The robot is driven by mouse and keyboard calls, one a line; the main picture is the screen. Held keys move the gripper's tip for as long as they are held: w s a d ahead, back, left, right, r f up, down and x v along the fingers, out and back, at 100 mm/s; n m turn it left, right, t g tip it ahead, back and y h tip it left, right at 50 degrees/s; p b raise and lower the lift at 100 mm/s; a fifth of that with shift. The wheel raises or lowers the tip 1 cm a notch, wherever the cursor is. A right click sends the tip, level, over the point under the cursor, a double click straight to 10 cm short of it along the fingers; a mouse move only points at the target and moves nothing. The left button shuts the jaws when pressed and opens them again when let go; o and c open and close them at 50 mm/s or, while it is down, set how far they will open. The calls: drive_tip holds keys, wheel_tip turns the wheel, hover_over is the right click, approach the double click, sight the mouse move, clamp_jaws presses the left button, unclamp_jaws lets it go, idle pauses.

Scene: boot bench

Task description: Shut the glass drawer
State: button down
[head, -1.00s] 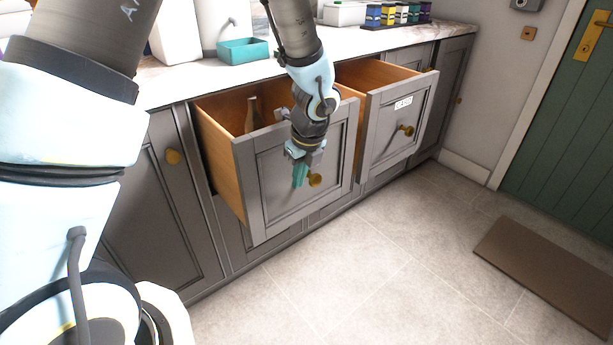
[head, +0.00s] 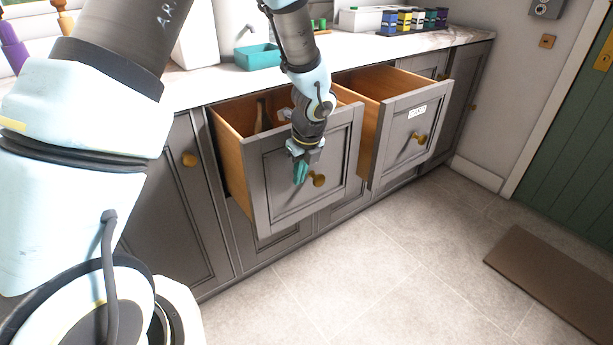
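Two grey drawers with wooden insides stand open in the bench. The right drawer (head: 405,135) has a brass knob (head: 421,138) and a small white label (head: 417,112) that seems to read GLASS, though the print is tiny. The left drawer (head: 275,190) also stands out; any label on it is hidden behind my arm. My gripper (head: 301,173) points down at the left drawer's front, just left of its brass knob (head: 318,180). Its teal fingers look together with nothing between them. I cannot tell whether they touch the front.
A closed cupboard door (head: 165,200) is at left. A brown mat (head: 555,270) lies before the green door (head: 575,150). The tiled floor (head: 370,270) between is clear.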

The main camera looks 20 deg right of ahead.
drive_tip(key=w+a+p, duration=0.2)
drive_tip(key=w+p, duration=0.4)
drive_tip(key=w, duration=0.7)
drive_tip(key=shift+w+a, duration=0.35)
drive_tip(key=shift+s, duration=0.1)
